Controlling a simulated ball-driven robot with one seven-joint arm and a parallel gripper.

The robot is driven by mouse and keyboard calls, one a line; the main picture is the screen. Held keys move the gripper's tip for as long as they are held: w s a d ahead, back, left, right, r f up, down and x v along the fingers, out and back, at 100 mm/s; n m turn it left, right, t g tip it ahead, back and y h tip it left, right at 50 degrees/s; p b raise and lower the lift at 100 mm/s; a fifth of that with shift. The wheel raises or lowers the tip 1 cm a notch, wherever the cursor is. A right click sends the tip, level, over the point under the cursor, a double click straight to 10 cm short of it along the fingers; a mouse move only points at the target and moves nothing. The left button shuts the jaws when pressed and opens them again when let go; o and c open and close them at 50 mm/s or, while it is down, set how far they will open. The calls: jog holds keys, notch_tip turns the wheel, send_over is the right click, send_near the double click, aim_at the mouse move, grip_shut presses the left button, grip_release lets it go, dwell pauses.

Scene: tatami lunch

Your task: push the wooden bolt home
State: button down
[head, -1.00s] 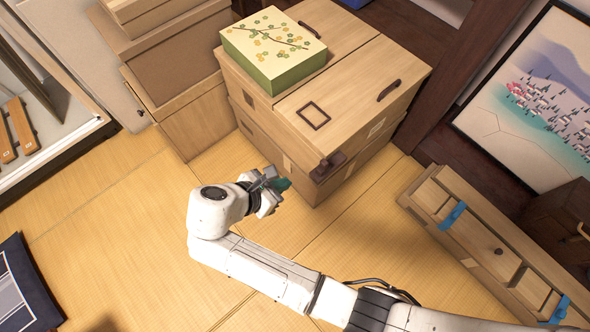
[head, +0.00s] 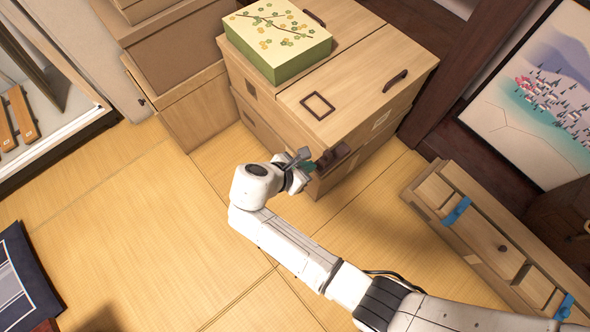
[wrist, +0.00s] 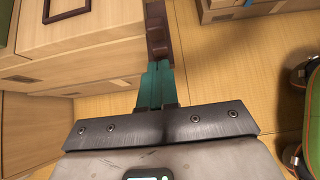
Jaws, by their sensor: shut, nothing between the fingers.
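The dark brown wooden bolt (head: 333,156) is fixed to the front face of the pale wooden chest (head: 392,50), near its right corner. In the wrist view the bolt (wrist: 159,42) lies just beyond my fingertips, against the edge of the chest. My gripper (head: 309,166) is shut and empty, its teal fingers (wrist: 156,84) together and pointing at the bolt. The fingertips are very close to the bolt; I cannot tell whether they touch it. My gripper hides part of the bolt's near end in the head view.
A green flowered box (head: 277,40) sits on top of the chest. A low wooden case (head: 495,240) with blue clips stands at the right. Wooden boxes (head: 180,75) stand at the left. The tatami floor (head: 110,235) in front is clear.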

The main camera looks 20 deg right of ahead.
aim_at(325, 155)
jog(key=shift+w+d+r, duration=0.1)
jog(key=shift+w+d, duration=0.2)
jog(key=shift+d, duration=0.6)
jog(key=shift+w+d, duration=0.3)
jog(key=shift+d, duration=0.55)
jog(key=shift+w+d+r+p, duration=0.1)
jog(key=shift+d+r+p, duration=0.1)
jog(key=shift+d+p, duration=0.25)
jog(key=d+p, duration=0.1)
jog(key=w+d, duration=0.1)
jog(key=d, duration=0.1)
jog(key=shift+d+p, duration=0.25)
jog(key=shift+p, duration=0.15)
jog(key=shift+w+d+f, duration=0.2)
jog(key=shift+w+d, duration=0.05)
jog(key=shift+d, duration=0.2)
